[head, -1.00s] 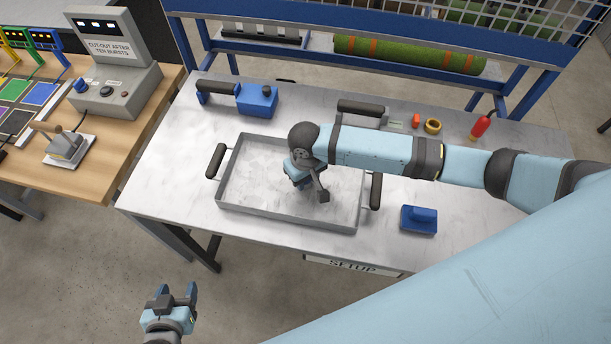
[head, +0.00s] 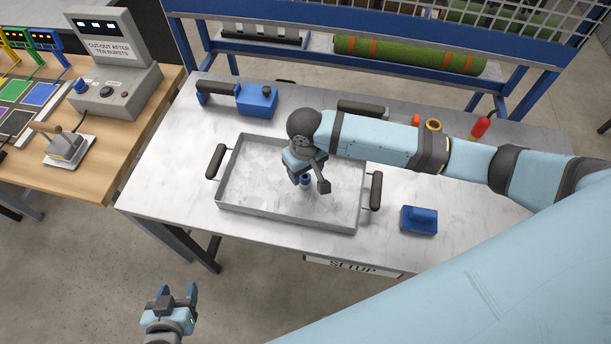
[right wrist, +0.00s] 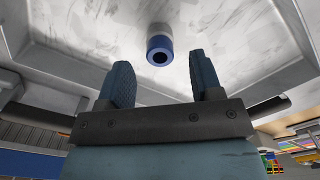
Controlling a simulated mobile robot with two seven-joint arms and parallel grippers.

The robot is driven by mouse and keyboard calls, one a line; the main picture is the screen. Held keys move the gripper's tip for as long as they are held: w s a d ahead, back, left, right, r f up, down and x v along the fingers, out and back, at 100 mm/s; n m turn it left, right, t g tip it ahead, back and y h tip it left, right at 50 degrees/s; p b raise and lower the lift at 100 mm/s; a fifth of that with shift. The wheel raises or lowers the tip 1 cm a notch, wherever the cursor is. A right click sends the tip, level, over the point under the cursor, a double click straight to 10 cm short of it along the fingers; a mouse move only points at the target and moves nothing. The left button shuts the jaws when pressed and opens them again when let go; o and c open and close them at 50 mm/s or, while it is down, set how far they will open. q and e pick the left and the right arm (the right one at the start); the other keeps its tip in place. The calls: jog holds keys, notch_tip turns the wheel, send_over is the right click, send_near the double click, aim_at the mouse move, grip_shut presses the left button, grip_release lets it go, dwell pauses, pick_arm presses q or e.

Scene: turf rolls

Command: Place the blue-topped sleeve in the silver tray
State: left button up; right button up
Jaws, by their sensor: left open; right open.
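The silver tray (head: 240,206) lies on the metal table, with dark handles at its sides. The blue-topped sleeve (head: 306,181) stands in the tray, partly hidden by my right gripper. In the right wrist view the sleeve (right wrist: 160,50) shows its blue ring end and pale body, beyond the fingertips. My right gripper (right wrist: 158,78) is open, and a gap shows between its fingers and the sleeve. In the head view my right gripper (head: 308,184) is above the tray. My left gripper (head: 176,292) is open and empty, low at the left, away from the table.
A blue tool (head: 257,100) with a black handle stands behind the tray. A blue block (head: 419,220) lies to its right. An orange ring (head: 433,125) and a red bottle (head: 481,126) are at the back right. A control box (head: 113,91) stands on the wooden bench.

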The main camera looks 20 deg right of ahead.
aim_at(305, 177)
pick_arm(q)
jog(key=shift+f, duration=0.1)
pick_arm(e)
notch_tip(305, 177, up, 8)
jog(key=shift+f, duration=0.1)
dwell(0.5)
